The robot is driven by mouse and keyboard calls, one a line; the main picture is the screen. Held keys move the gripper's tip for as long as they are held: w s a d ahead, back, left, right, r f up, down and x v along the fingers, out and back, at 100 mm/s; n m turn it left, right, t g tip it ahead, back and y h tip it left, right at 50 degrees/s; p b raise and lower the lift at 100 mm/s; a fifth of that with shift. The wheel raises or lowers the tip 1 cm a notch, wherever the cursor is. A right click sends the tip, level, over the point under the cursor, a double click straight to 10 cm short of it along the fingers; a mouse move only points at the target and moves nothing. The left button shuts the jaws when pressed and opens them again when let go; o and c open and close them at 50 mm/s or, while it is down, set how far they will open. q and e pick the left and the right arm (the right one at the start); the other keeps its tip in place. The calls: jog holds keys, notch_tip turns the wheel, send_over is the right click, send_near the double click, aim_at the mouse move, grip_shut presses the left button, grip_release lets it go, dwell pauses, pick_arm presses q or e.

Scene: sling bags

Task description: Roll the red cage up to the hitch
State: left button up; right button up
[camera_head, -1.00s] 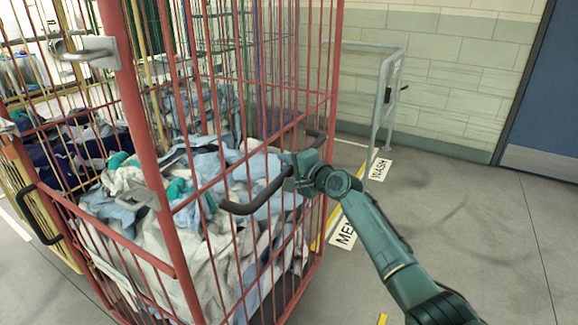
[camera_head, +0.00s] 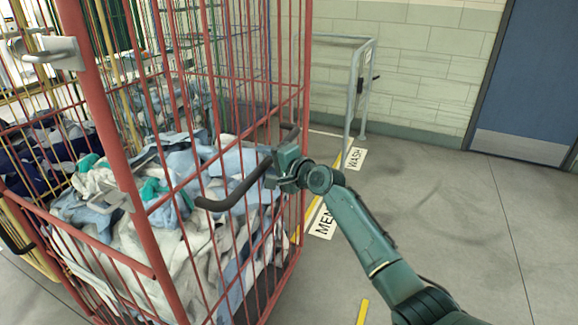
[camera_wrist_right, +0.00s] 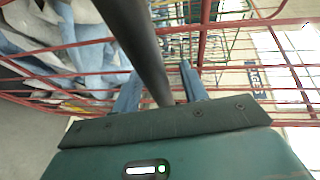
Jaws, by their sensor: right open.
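The red cage (camera_head: 240,120) fills the left half of the head view, a tall barred trolley loaded with pale blue, white and teal cloth (camera_head: 190,200). A black handle bar (camera_head: 236,196) sticks out from its near side. My right gripper (camera_head: 277,174) is at this bar, near its middle. In the right wrist view the open fingers (camera_wrist_right: 160,92) stand on either side of the black bar (camera_wrist_right: 140,45); I cannot tell whether they touch it. I cannot make out the hitch with certainty. My left gripper is not in view.
A grey metal rail frame (camera_head: 358,85) stands by the tiled wall behind the cage, beside a floor label reading WASH (camera_head: 355,158). A yellow cage (camera_head: 32,240) is close on the left. A blue door (camera_head: 535,75) is at the right. The grey floor at right is clear.

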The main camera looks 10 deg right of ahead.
jog(key=v, duration=1.1)
jog(key=shift+w, duration=0.1)
jog(key=s+a+f+n+g+h+p, duration=0.1)
jog(key=s+f+n+g+h+p, duration=0.15)
jog(key=s+f+n, duration=0.9)
jog(key=s+f+n+h, duration=0.1)
jog(key=s+f, duration=0.4)
jog(key=s, duration=0.5)
jog(key=s+f+n+h, duration=0.1)
jog(key=s+f, duration=0.5)
jog(key=s, duration=0.4)
jog(key=shift+s+a+f+n+g, duration=0.2)
jog(key=shift+a+n+g, duration=0.15)
jog(key=shift+a, duration=0.1)
